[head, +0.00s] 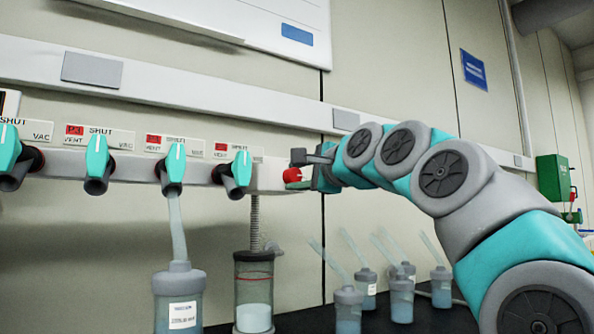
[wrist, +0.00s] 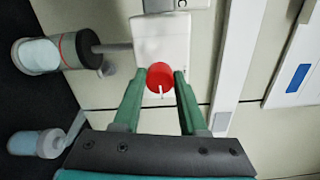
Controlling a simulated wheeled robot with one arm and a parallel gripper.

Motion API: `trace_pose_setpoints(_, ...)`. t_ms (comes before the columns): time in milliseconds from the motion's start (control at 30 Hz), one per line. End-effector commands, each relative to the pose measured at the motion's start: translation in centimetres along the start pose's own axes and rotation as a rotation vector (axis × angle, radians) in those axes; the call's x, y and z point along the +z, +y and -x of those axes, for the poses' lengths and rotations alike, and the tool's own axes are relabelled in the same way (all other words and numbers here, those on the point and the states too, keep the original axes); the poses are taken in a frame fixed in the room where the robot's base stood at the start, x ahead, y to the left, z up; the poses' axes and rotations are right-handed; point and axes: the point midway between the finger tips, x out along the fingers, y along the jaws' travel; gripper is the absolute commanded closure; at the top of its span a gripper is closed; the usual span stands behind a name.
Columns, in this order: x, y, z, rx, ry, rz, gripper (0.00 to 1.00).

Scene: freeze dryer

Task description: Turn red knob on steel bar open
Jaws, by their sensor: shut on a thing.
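The red knob (wrist: 161,76) sits on the end of the pale steel bar (wrist: 148,26). In the wrist view my gripper (wrist: 165,78) has its two green fingers on either side of the knob, shut on it. A small white pin or mark shows at the knob's near side. In the head view the red knob (head: 292,175) is partly hidden by my gripper (head: 298,170), at the right end of the steel bar (head: 128,167).
Several teal-handled valves (head: 172,163) line the bar to the left. A bottle (head: 179,300) hangs under one valve, and a clear jar (head: 253,290) stands below the bar's end. Several small bottles with tubes (head: 348,308) stand on the dark bench. A green box (head: 553,178) is on the right wall.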

Motion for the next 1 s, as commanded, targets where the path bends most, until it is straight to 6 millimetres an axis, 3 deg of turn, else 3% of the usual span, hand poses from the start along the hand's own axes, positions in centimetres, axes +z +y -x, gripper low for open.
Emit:
trace_pose_setpoints(600,-0.11,0.28,-0.11,0.005,0.001,-0.046,1.0)
trace_pose_setpoints(633,-0.11,0.28,-0.1,0.005,0.001,-0.046,0.57)
trace_pose_setpoints(900,-0.06,0.15,-0.07,0.002,0.0,-0.045,0.28)
trace_pose_setpoints(1000,-0.05,0.11,-0.05,0.002,0.0,-0.045,0.28)
